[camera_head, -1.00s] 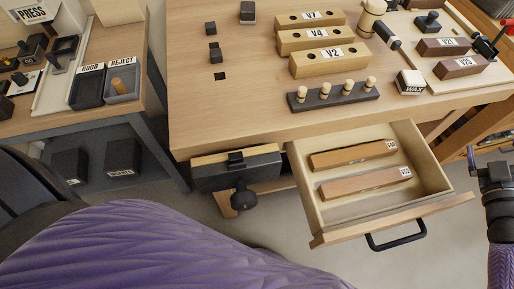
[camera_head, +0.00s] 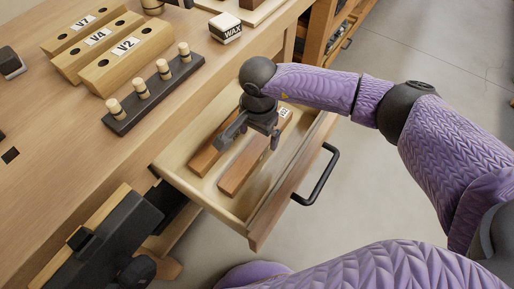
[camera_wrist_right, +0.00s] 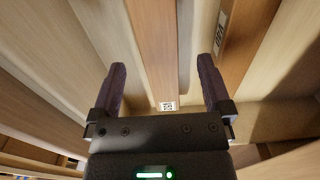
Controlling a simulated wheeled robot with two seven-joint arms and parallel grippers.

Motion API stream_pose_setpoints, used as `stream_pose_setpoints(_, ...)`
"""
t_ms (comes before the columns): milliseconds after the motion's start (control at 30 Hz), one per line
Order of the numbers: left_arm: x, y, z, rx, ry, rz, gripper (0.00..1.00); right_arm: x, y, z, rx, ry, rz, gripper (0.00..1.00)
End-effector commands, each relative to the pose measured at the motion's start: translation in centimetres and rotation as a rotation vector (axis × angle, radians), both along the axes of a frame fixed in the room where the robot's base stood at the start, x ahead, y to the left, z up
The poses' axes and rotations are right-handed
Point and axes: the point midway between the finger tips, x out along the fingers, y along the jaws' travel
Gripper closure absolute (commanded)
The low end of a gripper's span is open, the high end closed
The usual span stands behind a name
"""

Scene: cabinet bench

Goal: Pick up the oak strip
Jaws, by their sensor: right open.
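Two wooden strips with white labels lie side by side in the open drawer: a back strip (camera_head: 206,156) and a front strip (camera_head: 244,168). I cannot tell from the labels which is the oak one. My right gripper (camera_head: 249,143) is open and points down over the strips, hiding part of them. In the right wrist view, one labelled strip (camera_wrist_right: 154,50) runs between the two open fingers (camera_wrist_right: 162,78), with nothing gripped. The other strip (camera_wrist_right: 243,45) lies to the right of the fingers. My left gripper is out of view.
The drawer (camera_head: 265,220) has raised walls around the strips and a black handle (camera_head: 318,178) at its front. On the bench stand labelled blocks (camera_head: 125,62), a dark peg rack (camera_head: 155,97) and a WAX block (camera_head: 226,27). A dark vise (camera_head: 110,235) is left of the drawer.

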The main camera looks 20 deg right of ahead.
Motion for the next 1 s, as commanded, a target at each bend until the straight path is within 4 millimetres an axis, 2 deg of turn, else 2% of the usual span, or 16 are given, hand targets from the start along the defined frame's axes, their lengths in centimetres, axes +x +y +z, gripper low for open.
stream_pose_setpoints(100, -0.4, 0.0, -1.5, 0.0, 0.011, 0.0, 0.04, -0.3, 0.1, -2.8, 0.001, 0.006, -0.001, 0.0)
stream_pose_setpoints(200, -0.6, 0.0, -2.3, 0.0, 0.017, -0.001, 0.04, -0.3, 0.1, -4.6, 0.003, 0.006, -0.003, 0.0)
stream_pose_setpoints(400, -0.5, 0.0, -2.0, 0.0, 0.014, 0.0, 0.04, -0.2, 0.1, -4.4, 0.004, 0.0, -0.004, 0.0)
stream_pose_setpoints(467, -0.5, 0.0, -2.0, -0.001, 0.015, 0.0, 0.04, -0.2, 0.1, -4.4, 0.004, 0.0, -0.004, 0.11)
stream_pose_setpoints(867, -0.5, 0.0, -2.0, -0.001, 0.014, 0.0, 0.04, -0.2, 0.1, -4.4, 0.004, 0.001, -0.004, 0.95)
stream_pose_setpoints(900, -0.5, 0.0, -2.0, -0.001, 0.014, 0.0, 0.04, -0.2, 0.1, -4.4, 0.004, 0.001, -0.004, 1.0)
stream_pose_setpoints(1000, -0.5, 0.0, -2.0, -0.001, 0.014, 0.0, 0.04, -0.2, 0.1, -4.3, 0.004, 0.001, -0.004, 1.0)
